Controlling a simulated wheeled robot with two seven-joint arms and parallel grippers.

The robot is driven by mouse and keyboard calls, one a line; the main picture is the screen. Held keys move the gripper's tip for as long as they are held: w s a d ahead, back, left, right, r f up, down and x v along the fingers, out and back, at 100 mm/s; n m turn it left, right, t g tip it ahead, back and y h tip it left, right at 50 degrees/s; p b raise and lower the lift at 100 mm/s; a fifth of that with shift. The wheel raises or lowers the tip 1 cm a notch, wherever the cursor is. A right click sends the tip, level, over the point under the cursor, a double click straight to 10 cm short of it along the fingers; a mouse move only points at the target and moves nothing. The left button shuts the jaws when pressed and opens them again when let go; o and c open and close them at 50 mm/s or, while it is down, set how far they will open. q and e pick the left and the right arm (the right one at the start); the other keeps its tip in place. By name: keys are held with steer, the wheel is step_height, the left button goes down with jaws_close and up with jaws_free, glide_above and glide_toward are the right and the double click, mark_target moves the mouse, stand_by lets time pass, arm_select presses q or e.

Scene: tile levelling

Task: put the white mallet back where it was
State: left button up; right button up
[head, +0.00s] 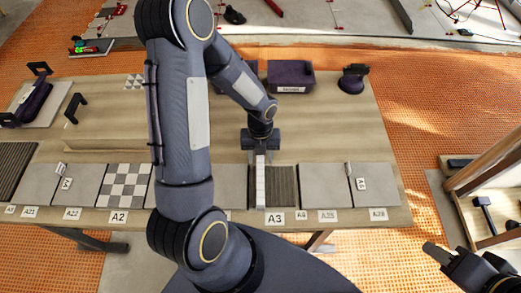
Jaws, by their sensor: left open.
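I cannot make out the white mallet for certain. A narrow pale strip (260,182) lies under my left gripper, along the left edge of the dark ribbed tile at label A3; I cannot tell whether it is part of a tool. My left gripper (260,152) is open, pointing down just above that strip at the tile row. My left arm crosses the middle of the view and hides part of the table and tiles. My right gripper (440,256) is at the lower right, off the table, partly cut off; its jaw state is unclear.
The wooden table (330,130) carries a row of labelled tiles, including a checkered tile (124,185). A dark box (290,77) and a dark round-based tool (352,80) stand at the back. A tray (462,212) at the right holds a dark mallet-shaped tool (482,202).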

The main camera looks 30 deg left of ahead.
arm_select(q)
step_height(320, 180, up, 18)
steer(key=s+n+t, duration=0.2)
steer(key=n, duration=0.6)
steer(key=s+d+r+n+t+h, duration=0.1)
steer(key=s+d+r+n+t, duration=0.1)
steer(key=s+n, duration=0.4)
steer(key=s+d+r+n+t+h, duration=0.1)
steer(key=s+r+n, duration=0.4)
steer(key=n, duration=1.2)
steer(key=shift+s+d+n+t+h, duration=0.35)
steer(key=shift+s+t+h, duration=0.15)
steer(key=shift+t, duration=0.5)
steer(key=shift+c, duration=0.7)
